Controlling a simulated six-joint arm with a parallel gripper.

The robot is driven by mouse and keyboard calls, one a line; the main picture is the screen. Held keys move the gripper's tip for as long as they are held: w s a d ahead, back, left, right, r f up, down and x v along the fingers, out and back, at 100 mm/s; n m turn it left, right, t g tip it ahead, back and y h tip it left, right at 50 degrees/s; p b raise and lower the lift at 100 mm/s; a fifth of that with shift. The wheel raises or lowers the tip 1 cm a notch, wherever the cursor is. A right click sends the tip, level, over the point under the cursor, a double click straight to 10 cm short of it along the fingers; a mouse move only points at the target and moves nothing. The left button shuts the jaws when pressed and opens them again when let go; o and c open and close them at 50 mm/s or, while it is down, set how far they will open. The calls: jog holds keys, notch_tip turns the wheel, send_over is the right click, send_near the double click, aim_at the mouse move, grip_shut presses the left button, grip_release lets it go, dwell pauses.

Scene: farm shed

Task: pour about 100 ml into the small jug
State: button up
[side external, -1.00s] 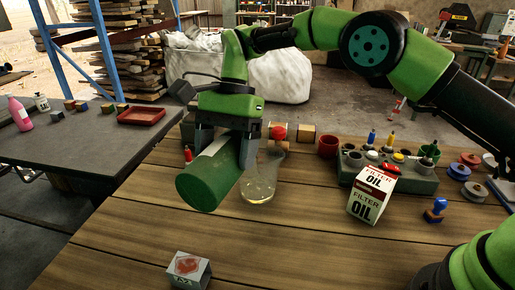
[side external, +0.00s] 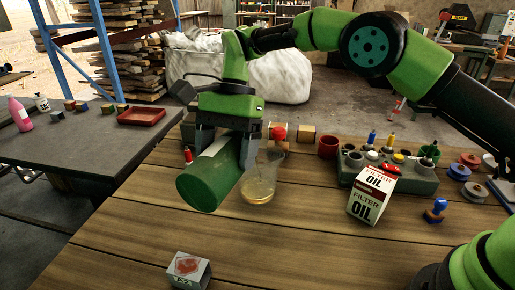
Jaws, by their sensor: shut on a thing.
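My gripper (side external: 224,145) is shut on a green bottle (side external: 205,188) with a pale label band. The bottle is tipped over, its broad base toward the camera and lower left. Its mouth is hidden behind the gripper and the bottle's body. A small clear jug (side external: 264,172) stands on the plank table just right of the bottle. Amber liquid (side external: 258,192) lies in the lower part of the jug. I cannot tell whether a stream is falling, or whether bottle and jug touch.
A filter oil box (side external: 370,195), a grey rack (side external: 405,178) with small bottles and a blue stamp (side external: 435,211) are at right. A red cup (side external: 328,146) stands behind the jug. The front middle planks are clear.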

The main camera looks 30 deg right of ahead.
aim_at(221, 177)
jog(key=shift+s+a+f+t+h, duration=0.2)
jog(key=shift+a+f+t+h, duration=0.2)
jog(key=shift+f+h, duration=0.2)
jog(key=shift+s+a+f+t+h, duration=0.25)
jog(key=shift+f+t+h, duration=0.15)
jog(key=shift+f+h, duration=0.2)
jog(key=shift+s+a+f+h, duration=0.2)
jog(key=shift+a+f+h, duration=0.1)
jog(key=shift+a+f, duration=0.05)
jog(key=shift+d+f+t+h, duration=0.1)
jog(key=shift+f+t+h, duration=0.3)
jog(key=shift+t, duration=0.1)
dwell(0.4)
